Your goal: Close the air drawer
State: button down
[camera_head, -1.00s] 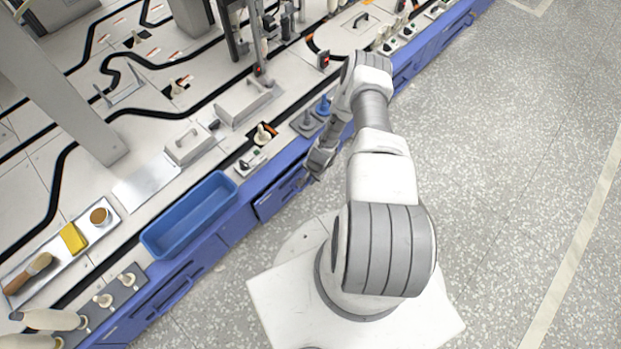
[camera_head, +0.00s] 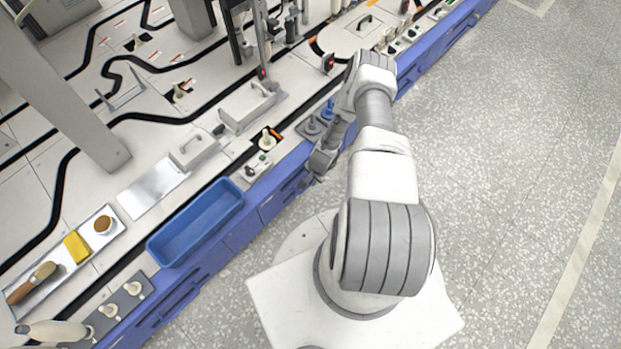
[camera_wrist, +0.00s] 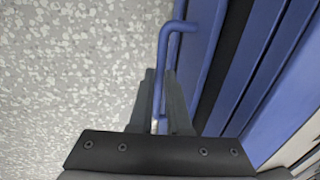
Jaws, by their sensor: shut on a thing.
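A blue drawer front (camera_head: 283,200) is set in the blue side of the bench, partly hidden by my arm in the head view. In the wrist view, its blue bar handle (camera_wrist: 167,52) stands out from the blue front (camera_wrist: 203,45). My gripper (camera_wrist: 161,92) is shut on this handle, with one dark finger on each side of the bar. A black strip (camera_wrist: 232,65) runs between the front and the blue bench side; I cannot tell how deep this gap is. In the head view my gripper (camera_head: 304,184) is small against the bench. No drawer label is readable.
A blue bin (camera_head: 195,222) sits at the bench edge, left of my gripper. Small knobs and a blue peg (camera_head: 328,108) stand on the bench top above the drawer. Another blue handle (camera_head: 170,300) is at lower left. The speckled floor (camera_head: 500,170) at right is clear.

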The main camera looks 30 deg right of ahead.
jog(key=shift+w+a, duration=0.1)
jog(key=shift+w, duration=0.2)
jog(key=c, duration=0.9)
grip_release()
jog(key=shift+s, duration=0.1)
jog(key=shift+r, duration=0.2)
jog(key=s+r+p, duration=0.1)
jog(key=r+p, duration=0.1)
jog(key=r, duration=0.3)
jog(key=s+r+p, duration=0.1)
jog(key=r+p, duration=0.1)
jog(key=r, duration=0.4)
jog(key=s+d+r+p, duration=0.1)
jog(key=r+p, duration=0.1)
jog(key=r, duration=0.3)
jog(key=shift+s+d+r, duration=0.1)
jog(key=shift+r, duration=0.25)
